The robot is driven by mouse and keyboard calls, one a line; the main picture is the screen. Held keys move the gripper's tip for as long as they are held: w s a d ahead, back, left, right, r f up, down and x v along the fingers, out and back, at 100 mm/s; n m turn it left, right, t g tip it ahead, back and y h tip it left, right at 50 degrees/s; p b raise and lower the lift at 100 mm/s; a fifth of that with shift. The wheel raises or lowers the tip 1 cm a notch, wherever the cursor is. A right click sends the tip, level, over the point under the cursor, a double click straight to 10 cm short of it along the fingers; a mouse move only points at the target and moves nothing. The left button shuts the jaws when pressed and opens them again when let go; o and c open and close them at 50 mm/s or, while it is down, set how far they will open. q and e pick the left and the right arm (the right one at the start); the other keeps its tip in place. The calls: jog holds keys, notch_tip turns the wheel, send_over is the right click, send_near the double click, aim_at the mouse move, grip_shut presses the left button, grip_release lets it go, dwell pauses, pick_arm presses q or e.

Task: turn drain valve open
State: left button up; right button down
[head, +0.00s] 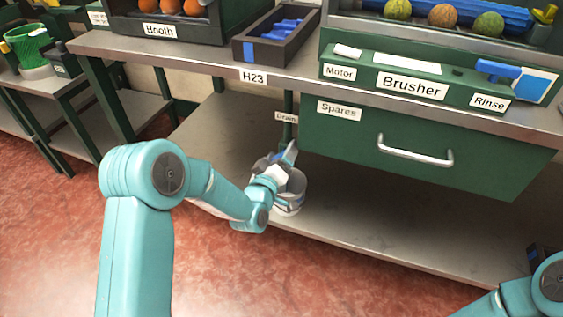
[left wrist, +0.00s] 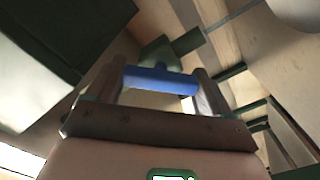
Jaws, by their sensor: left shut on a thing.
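The drain valve's blue lever (left wrist: 160,81) lies across between the two fingers of my left gripper (left wrist: 160,88) in the left wrist view. The gripper is shut on it. The green valve body (left wrist: 158,52) shows just beyond the lever. In the head view my left gripper (head: 284,160) is under the bench at the drain, below the small "Drain" label (head: 286,117). There the lever is mostly hidden by the gripper. My right gripper is out of view; only part of my right arm shows at the lower right.
A pale bucket (head: 291,203) stands on the lower shelf (head: 370,225) below my left gripper. The green Spares drawer (head: 470,165) is shut, to the right of the drain. The Brusher panel (head: 450,95) sits above it. The lower shelf right of the bucket is mostly clear.

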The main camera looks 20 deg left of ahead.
pick_arm(q)
jog(key=n+b, duration=0.4)
jog(key=shift+f+n, duration=0.3)
jog(key=shift+f, duration=0.05)
jog(key=shift+r+n+b, duration=0.1)
jog(key=shift+n+b, duration=0.3)
jog(key=shift+n, duration=1.6)
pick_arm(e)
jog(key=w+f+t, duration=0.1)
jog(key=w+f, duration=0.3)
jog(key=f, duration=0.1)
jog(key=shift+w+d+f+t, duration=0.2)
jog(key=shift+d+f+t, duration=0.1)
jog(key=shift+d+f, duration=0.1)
pick_arm(q)
jog(key=shift+n, duration=0.3)
jog(key=o, duration=0.9)
jog(key=shift+s, duration=0.1)
